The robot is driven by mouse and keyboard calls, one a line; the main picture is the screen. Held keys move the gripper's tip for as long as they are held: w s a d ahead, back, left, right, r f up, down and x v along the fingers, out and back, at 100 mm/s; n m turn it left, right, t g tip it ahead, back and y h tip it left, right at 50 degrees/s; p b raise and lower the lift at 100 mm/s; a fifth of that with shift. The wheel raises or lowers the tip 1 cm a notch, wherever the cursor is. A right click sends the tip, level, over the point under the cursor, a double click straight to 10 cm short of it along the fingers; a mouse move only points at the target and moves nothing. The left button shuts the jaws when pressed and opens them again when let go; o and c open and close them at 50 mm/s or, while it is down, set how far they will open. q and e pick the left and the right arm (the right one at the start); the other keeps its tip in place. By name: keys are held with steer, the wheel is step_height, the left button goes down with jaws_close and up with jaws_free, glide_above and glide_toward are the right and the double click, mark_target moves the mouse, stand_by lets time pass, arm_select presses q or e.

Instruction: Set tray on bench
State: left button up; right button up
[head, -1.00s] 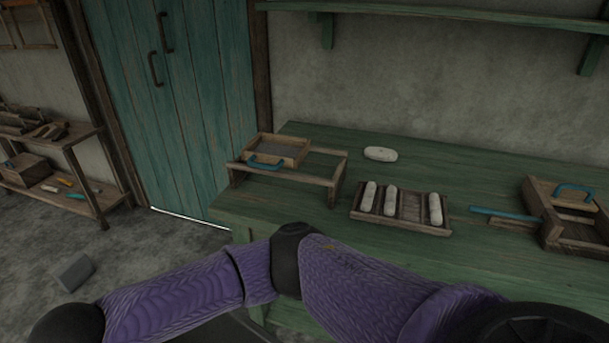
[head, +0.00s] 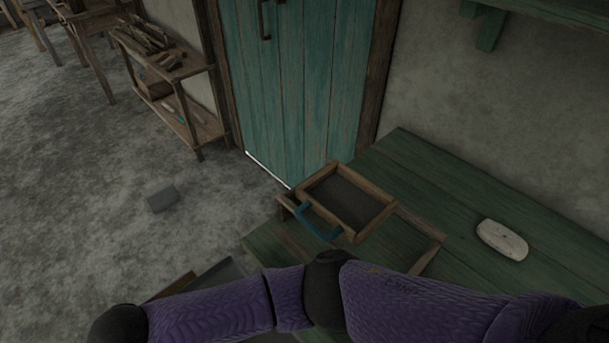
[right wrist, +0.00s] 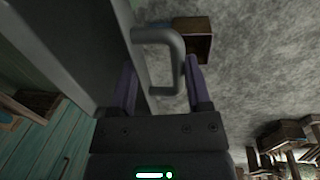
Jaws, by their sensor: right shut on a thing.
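In the right wrist view, my right gripper (right wrist: 163,85) is shut on the looped grey handle (right wrist: 160,34) of a large, flat-sided grey object (right wrist: 75,40), which may be the tray. Its full shape is cut off by the picture's edge. In the head view, a flat grey surface (head: 222,277) at the bottom may be part of the same object; my purple arm hides much of it. The green bench (head: 455,215) is at the right. My left gripper is not in view.
A pale oval block (head: 502,240) lies on the bench, with bare planks around it. A grey block (head: 162,198) lies on the floor. A wooden shelf (head: 190,128) stands by the teal door (head: 290,90). The right wrist view shows a brown wooden box (right wrist: 195,45).

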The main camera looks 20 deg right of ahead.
steer(key=d, duration=0.1)
steer(key=w+d, duration=0.1)
steer(key=d, duration=0.1)
steer(key=shift+w+d, duration=0.1)
steer(key=shift+d, duration=0.1)
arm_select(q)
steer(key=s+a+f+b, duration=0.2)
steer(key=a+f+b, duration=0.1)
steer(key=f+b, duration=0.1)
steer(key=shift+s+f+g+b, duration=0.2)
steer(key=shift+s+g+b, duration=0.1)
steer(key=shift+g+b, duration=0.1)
arm_select(e)
steer(key=w+d+f, duration=0.1)
steer(key=w+d, duration=0.1)
steer(key=d, duration=0.4)
steer(key=w+d+f, duration=0.2)
steer(key=d, duration=0.5)
steer(key=shift+w+d+f, duration=0.15)
steer(key=shift+w+f, duration=0.15)
steer(key=shift+w, duration=0.05)
steer(key=o, duration=1.2)
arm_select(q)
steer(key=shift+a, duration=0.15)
